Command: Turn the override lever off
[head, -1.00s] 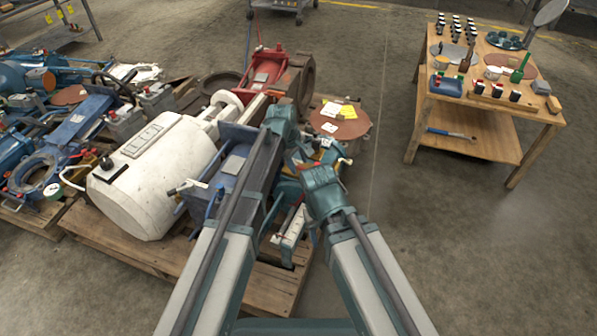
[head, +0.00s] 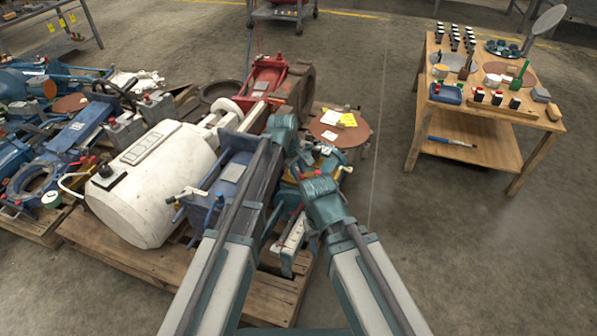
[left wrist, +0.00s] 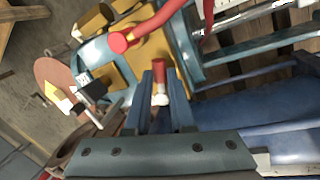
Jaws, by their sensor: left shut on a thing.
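In the left wrist view my left gripper (left wrist: 161,92) is shut on a lever with a red grip (left wrist: 159,72) and a pale, rounded end between the fingers. A second, thicker red handle (left wrist: 142,32) crosses just beyond it, apart from the fingers. Both are at a machine with yellow and blue-green parts (left wrist: 157,50). In the head view this machine is partly hidden behind my arms, and my left gripper is hard to make out there. My right gripper is hidden behind its own arm. No label tells which handle is the override lever.
A white tank (head: 150,185) and a blue machine (head: 235,175) crowd the pallet (head: 130,250) on the left. A round brown disc (head: 350,135) with paper tags lies beyond my arms. A wooden table (head: 480,150) with small parts stands at right. The floor between is clear.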

